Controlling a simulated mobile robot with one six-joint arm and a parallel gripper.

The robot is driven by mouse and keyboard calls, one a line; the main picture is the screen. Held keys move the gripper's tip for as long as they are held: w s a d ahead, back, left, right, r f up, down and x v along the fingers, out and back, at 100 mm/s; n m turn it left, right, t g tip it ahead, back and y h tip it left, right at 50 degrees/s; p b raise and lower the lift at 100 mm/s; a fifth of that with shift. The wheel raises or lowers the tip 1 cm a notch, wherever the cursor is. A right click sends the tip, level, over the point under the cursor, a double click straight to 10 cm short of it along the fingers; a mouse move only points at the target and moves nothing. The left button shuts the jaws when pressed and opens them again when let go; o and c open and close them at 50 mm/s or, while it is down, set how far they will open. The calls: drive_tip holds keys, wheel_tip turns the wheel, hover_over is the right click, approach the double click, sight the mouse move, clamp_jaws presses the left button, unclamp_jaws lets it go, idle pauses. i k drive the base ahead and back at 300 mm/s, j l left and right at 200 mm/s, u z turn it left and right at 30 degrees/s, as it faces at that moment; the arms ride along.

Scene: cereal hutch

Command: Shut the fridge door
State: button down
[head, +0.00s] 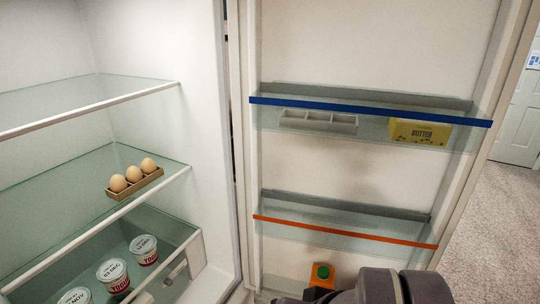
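The fridge door (348,160) stands wide open on the right, showing its inner side with a blue-edged shelf (375,110) and an orange-edged shelf (345,230). The fridge interior (195,110) is exposed on the left, with glass shelves. My arm shows at the bottom right, in front of the lower part of the door. My gripper's fingers are not visible, so I cannot tell whether it touches the door.
An egg tray (150,184) with three eggs sits on the middle glass shelf. Several yogurt cups (143,248) stand below. A butter box (420,131) and a grey tray (318,122) are on the door's blue-edged shelf. An orange carton (321,274) stands lower. Carpet (495,230) is clear at right.

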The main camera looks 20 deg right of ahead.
sight(477, 52)
drive_tip(key=l+u, duration=0.2)
drive_tip(key=l, duration=0.25)
drive_tip(key=l+u, duration=0.25)
drive_tip(key=l, duration=0.25)
drive_tip(key=k+l+u, duration=0.2)
drive_tip(key=l, duration=0.25)
drive_tip(key=l+u, duration=0.25)
drive_tip(key=l, duration=0.25)
drive_tip(key=k+l+u, duration=0.2)
drive_tip(key=l, duration=0.2)
drive_tip(key=l+u, duration=0.25)
drive_tip(key=l, duration=0.2)
drive_tip(key=k+l+u, duration=0.45)
drive_tip(key=l, duration=0.25)
drive_tip(key=l+u, duration=0.15)
drive_tip(key=l, duration=0.25)
drive_tip(key=k+l+u, duration=0.15)
drive_tip(key=l, duration=0.25)
drive_tip(key=l+u, duration=0.2)
drive_tip(key=l, duration=0.2)
drive_tip(key=k+l+u, duration=0.15)
drive_tip(key=l, duration=0.2)
drive_tip(key=k+l+u, duration=0.15)
drive_tip(key=l, duration=0.25)
drive_tip(key=i+l+z, duration=0.25)
drive_tip(key=i+l, duration=0.35)
